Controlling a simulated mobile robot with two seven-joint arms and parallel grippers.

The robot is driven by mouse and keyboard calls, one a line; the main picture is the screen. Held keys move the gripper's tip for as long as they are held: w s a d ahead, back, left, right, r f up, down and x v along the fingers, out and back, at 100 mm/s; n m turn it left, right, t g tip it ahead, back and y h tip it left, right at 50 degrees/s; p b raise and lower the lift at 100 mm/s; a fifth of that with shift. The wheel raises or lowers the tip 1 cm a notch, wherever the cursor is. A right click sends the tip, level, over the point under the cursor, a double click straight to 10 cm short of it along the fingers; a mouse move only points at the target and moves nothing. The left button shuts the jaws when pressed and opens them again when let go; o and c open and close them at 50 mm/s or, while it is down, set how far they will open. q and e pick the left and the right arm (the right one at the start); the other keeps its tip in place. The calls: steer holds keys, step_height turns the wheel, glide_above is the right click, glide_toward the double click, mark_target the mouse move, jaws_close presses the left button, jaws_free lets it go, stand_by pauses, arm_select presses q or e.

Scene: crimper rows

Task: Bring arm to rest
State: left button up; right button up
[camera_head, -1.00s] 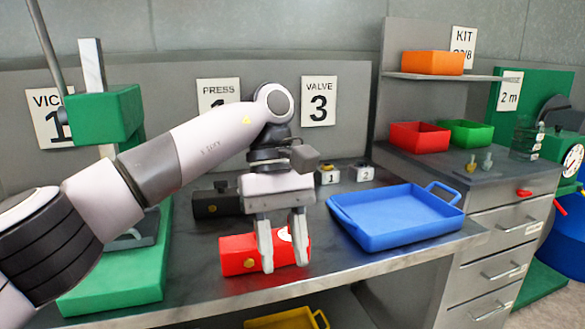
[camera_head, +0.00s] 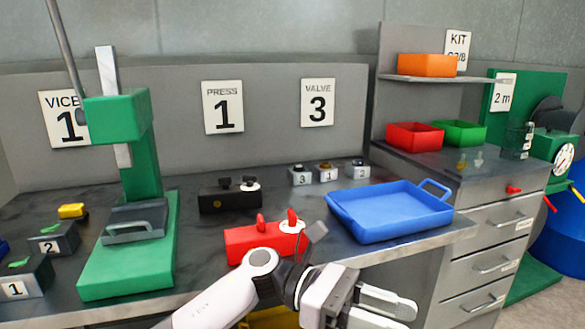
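My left arm comes in from the lower left, and my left gripper (camera_head: 408,317) is low at the bottom of the picture, in front of the bench's front edge. Its two fingers point right and stand apart with nothing visible between them. The lower finger is partly cut off by the picture's edge. My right gripper is not in view.
A red block (camera_head: 243,241) with red knobs sits on the bench behind my arm, partly hidden by it. A blue tray (camera_head: 390,212) stands to its right, and a black block (camera_head: 221,199) behind it. A green press (camera_head: 145,185) stands at the left. Drawers (camera_head: 497,220) are at the right.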

arm_select(q)
steer(key=w+a+f+m+t+y+p, duration=0.1)
steer(key=w+a+f+m+t+y, duration=0.1)
steer(key=a+f+m+t, duration=0.55)
steer(key=w+a+f+m+t+y, duration=0.15)
steer(key=a+m+t, duration=0.25)
steer(key=m+t, duration=0.75)
steer(key=w+a+f+m+t+y+p, duration=0.1)
steer(key=w+a+f+m+t, duration=0.2)
steer(key=a+f+m+t, duration=0.55)
steer(key=s+a+f+n+g+y, duration=0.4)
steer(key=s+a+f+n, duration=0.2)
steer(key=s+f, duration=0.1)
steer(key=s+a+f+n+g+y, duration=0.4)
steer(key=s+a+f+n+y, duration=0.1)
steer(key=s, duration=0.5)
step_height(320, 180, down, 2)
steer(key=shift+s+a+f+n+p, duration=0.15)
steer(key=shift+a+n+p, duration=0.25)
steer(key=shift+a, duration=0.35)
